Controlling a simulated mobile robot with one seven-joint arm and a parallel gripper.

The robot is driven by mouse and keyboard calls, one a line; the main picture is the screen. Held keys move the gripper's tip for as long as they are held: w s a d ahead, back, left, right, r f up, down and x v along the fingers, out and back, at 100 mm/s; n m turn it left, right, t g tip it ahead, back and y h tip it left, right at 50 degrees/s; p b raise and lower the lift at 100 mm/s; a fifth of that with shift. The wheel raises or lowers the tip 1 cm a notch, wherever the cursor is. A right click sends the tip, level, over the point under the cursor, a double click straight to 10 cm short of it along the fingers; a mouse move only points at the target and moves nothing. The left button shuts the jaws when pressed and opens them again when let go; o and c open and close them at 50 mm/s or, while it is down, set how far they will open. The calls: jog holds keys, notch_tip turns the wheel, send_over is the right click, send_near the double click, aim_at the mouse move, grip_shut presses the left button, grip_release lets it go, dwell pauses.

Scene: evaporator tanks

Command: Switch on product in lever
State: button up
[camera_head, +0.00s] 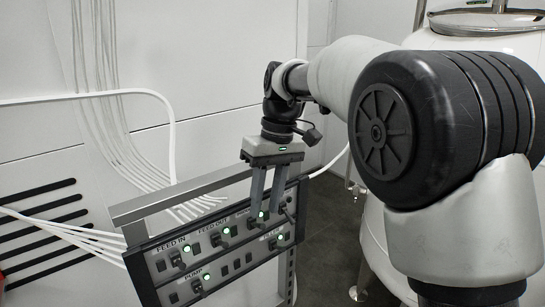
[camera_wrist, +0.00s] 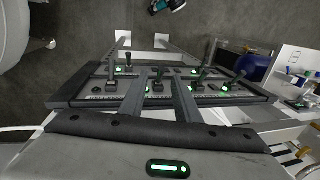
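The control panel (camera_head: 237,272) carries two rows of small levers with labels and green lights. My gripper (camera_head: 265,213) points down in front of the upper row's right part, with its two fingers apart. A label there is partly covered by a finger, so I cannot read it as product in. A far right lever (camera_head: 288,212) stands just right of the fingers, with no lit light clearly seen. In the wrist view, my gripper (camera_wrist: 158,71) shows a gap between its fingers, with a lever (camera_wrist: 158,84) seen in that gap. I cannot tell whether they touch.
The feed in lever (camera_head: 178,259), feed out lever (camera_head: 217,240) and pump lever (camera_head: 197,287) have lit green lights beside them. A metal frame bar (camera_head: 180,193) runs behind the panel. White cables hang at the left. A white tank (camera_head: 375,235) stands at the right.

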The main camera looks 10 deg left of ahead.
notch_tip(320, 180, up, 13)
jog(key=w+d+p, duration=0.1)
jog(key=p, duration=0.1)
jog(key=shift+w+d, duration=0.35)
jog(key=shift+w, duration=0.05)
jog(key=shift+r, duration=0.1)
